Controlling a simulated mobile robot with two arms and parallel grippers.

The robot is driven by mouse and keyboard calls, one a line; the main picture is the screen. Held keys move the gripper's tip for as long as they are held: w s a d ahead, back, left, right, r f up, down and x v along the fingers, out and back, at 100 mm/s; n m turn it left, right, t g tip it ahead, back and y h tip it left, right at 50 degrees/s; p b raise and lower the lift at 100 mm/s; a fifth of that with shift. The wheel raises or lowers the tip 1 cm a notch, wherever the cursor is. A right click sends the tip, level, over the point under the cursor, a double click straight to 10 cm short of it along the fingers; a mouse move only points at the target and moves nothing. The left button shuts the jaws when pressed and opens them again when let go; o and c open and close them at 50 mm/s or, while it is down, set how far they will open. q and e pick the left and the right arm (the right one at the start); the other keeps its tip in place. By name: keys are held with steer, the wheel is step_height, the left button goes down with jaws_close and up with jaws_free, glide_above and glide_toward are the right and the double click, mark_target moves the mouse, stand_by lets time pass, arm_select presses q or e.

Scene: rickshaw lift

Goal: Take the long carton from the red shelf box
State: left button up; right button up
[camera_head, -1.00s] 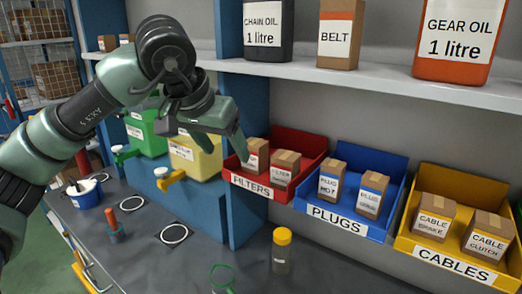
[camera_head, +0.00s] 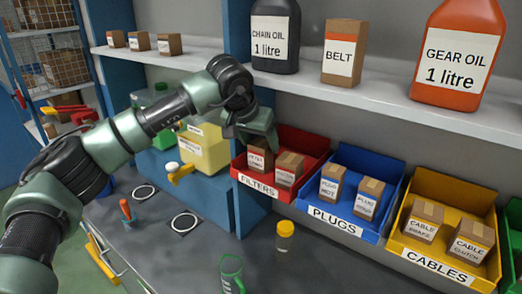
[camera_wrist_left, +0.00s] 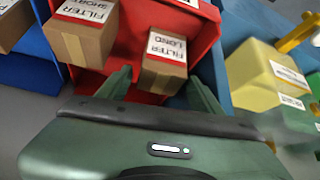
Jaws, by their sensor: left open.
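The long carton (camera_head: 258,157) is a small brown box with a white label, at the left in the red shelf box (camera_head: 262,187) marked FILTERS. In the left wrist view the carton (camera_wrist_left: 163,72) shows upside down with its label reading FILTER LONG. The short filter carton (camera_head: 289,169) stands beside it and also shows in the left wrist view (camera_wrist_left: 82,42). My left gripper (camera_head: 262,138) is open just above and in front of the long carton. In the left wrist view its fingertips lie either side of the carton's near end; contact cannot be told. My right gripper is out of view.
A blue PLUGS box (camera_head: 335,218) and a yellow CABLES box (camera_head: 436,262) stand to the right. A yellow container (camera_head: 205,155) is close on the left. The upper shelf (camera_head: 400,103) with oil bottles and a BELT carton overhangs the boxes. A yellow-capped jar (camera_head: 284,236) stands on the bench.

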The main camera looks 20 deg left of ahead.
arm_select(q)
steer(key=shift+w+f, duration=0.3)
steer(key=shift+f, duration=0.1)
steer(key=shift+s, duration=0.1)
steer(key=shift+c, duration=0.4)
steer(key=c, duration=1.3)
steer(key=shift+c, duration=0.2)
steer(key=shift+s+r, duration=0.1)
steer(key=shift+r, duration=0.05)
